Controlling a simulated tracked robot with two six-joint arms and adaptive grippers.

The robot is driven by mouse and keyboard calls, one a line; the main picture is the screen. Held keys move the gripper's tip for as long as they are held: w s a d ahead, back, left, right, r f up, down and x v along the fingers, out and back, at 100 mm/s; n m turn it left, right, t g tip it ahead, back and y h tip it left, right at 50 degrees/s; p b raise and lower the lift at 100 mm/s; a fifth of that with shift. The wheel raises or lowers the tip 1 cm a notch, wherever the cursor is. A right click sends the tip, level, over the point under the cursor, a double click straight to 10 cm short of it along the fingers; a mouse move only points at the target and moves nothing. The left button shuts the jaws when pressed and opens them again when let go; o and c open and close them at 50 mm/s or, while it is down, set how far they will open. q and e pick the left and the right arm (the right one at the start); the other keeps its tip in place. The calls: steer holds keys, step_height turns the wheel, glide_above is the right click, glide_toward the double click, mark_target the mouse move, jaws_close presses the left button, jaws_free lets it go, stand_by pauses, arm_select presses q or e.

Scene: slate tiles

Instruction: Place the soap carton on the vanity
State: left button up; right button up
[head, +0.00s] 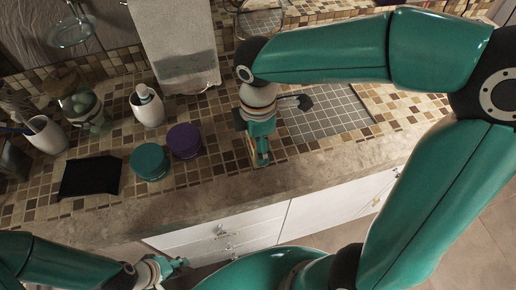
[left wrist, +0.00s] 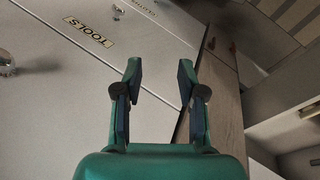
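The vanity (head: 222,192) has a mosaic-tiled top with a stone front edge and white drawers below. My right gripper (head: 262,158) points down over the front of the vanity top, left of the grey tiled panel. A narrow tan surface (head: 251,152) shows beside its fingers; it may be the soap carton, but the gripper hides most of it. I cannot tell whether those fingers are closed on it. My left gripper (head: 180,268) is low in front of the drawers. In the left wrist view its fingers (left wrist: 158,85) are apart with nothing between them.
A teal jar (head: 150,162), a purple jar (head: 184,141), a black flat item (head: 90,177), a soap dispenser (head: 147,106) and a white cup (head: 46,136) stand on the left. A towel (head: 174,45) hangs behind. A grey tiled panel (head: 325,115) lies right.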

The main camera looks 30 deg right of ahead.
step_height(320, 180, down, 3)
steer(key=shift+f, duration=0.1)
steer(key=o, duration=1.3)
steer(key=shift+c, duration=0.2)
steer(key=shift+r, duration=0.2)
step_height(320, 180, up, 12)
steer(key=shift+f+p, duration=0.1)
steer(key=shift+p, duration=0.35)
